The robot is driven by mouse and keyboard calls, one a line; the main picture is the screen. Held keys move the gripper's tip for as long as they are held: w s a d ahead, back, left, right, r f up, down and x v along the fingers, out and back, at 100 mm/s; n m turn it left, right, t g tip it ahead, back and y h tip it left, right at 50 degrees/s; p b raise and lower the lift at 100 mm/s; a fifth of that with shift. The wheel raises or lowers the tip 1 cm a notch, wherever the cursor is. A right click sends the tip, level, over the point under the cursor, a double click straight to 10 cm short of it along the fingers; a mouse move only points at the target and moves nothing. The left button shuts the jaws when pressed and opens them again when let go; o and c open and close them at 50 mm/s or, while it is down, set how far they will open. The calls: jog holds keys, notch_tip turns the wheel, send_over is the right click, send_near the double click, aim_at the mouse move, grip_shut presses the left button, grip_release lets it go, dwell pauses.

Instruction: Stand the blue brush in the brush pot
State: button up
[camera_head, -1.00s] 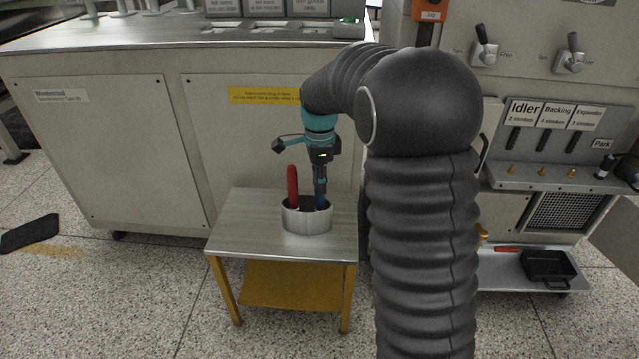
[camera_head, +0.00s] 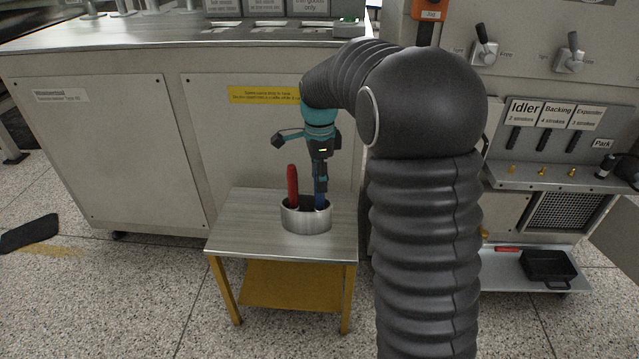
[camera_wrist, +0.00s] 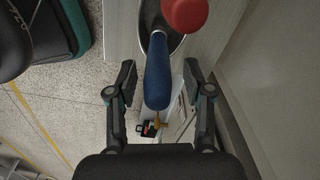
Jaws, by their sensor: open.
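The brush pot (camera_head: 306,219) is a round metal pot on a small table, and part of its rim shows at the top of the wrist view. The blue brush (camera_head: 320,200) stands in the pot at its right side, handle up. In the wrist view the blue handle (camera_wrist: 158,75) points between my fingers. My gripper (camera_head: 320,182) is above the pot at the top of the blue handle. In the wrist view my gripper (camera_wrist: 160,88) is open, with a gap between each finger and the handle. The brush's lower end is hidden inside the pot.
A red-handled brush (camera_head: 292,184) stands at the pot's left side, its red end (camera_wrist: 184,14) close to the blue handle in the wrist view. The small table (camera_head: 240,225) has bare top around the pot. Cabinets (camera_head: 130,150) stand close behind it.

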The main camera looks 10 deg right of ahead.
jog(key=r, duration=0.6)
jog(key=r+p, duration=0.1)
jog(key=r, duration=0.3)
jog(key=shift+w+a, duration=0.15)
jog(key=shift+w, duration=0.2)
jog(key=shift+r, duration=0.6)
jog(key=shift+s+r, duration=0.2)
jog(key=shift+r, duration=0.05)
jog(key=s+r+n+t, duration=0.25)
jog(key=s+n, duration=0.25)
jog(key=s, duration=0.3)
jog(key=s+f+n+t, duration=0.1)
jog(key=s+f+n, duration=0.1)
jog(key=s+n, duration=0.4)
jog(key=s+f+n+t, duration=0.2)
jog(key=s+n, duration=0.5)
jog(key=s, duration=0.9)
jog(key=shift+s+f+n, duration=0.3)
jog(key=shift+s+f, duration=0.1)
jog(key=shift+f, duration=0.2)
jog(key=shift+c, duration=0.2)
